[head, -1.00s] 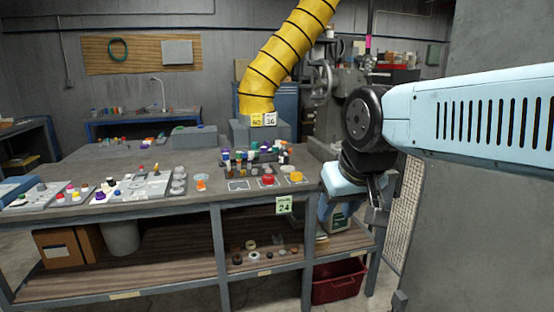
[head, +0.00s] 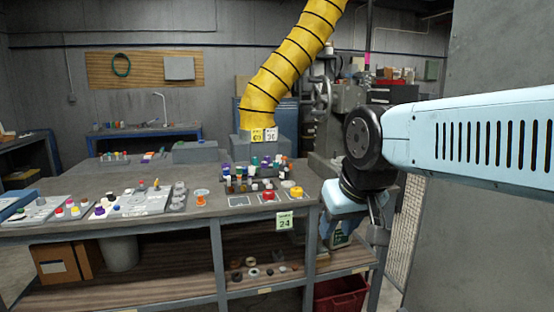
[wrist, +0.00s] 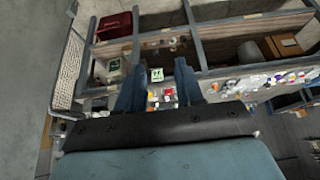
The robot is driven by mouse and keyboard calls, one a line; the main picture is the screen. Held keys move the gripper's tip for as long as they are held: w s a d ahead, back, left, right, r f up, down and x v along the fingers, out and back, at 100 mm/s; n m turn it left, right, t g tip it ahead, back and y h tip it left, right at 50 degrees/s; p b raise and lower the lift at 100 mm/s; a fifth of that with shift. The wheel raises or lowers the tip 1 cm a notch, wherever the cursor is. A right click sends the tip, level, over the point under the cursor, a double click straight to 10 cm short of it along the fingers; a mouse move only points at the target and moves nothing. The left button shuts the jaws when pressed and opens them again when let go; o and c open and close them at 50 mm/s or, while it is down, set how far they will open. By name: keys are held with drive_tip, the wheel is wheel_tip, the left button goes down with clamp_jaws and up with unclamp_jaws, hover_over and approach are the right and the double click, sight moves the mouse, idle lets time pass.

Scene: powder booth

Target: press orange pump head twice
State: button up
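A small orange item (head: 201,199) stands near the front edge of the workbench (head: 150,212), left of its middle. A yellow-orange round top (head: 296,191) sits near the front right corner, beside a red one (head: 268,195). Which of these is the pump head is too small to tell. Several small bottles with coloured tops (head: 250,172) stand behind them. My gripper (head: 378,228) hangs right of the bench's front right corner, apart from these things. In the wrist view my gripper (wrist: 159,68) is open and empty, its two fingers wide apart.
Panels with coloured knobs (head: 130,204) lie on the bench's left side. A green "24" sign (head: 284,221) hangs at its front edge. A yellow hose (head: 285,75) comes down behind. A red bin (head: 340,294) stands low right. A grey wall (head: 485,210) is close on the right.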

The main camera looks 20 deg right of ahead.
clamp_jaws()
idle(1.4)
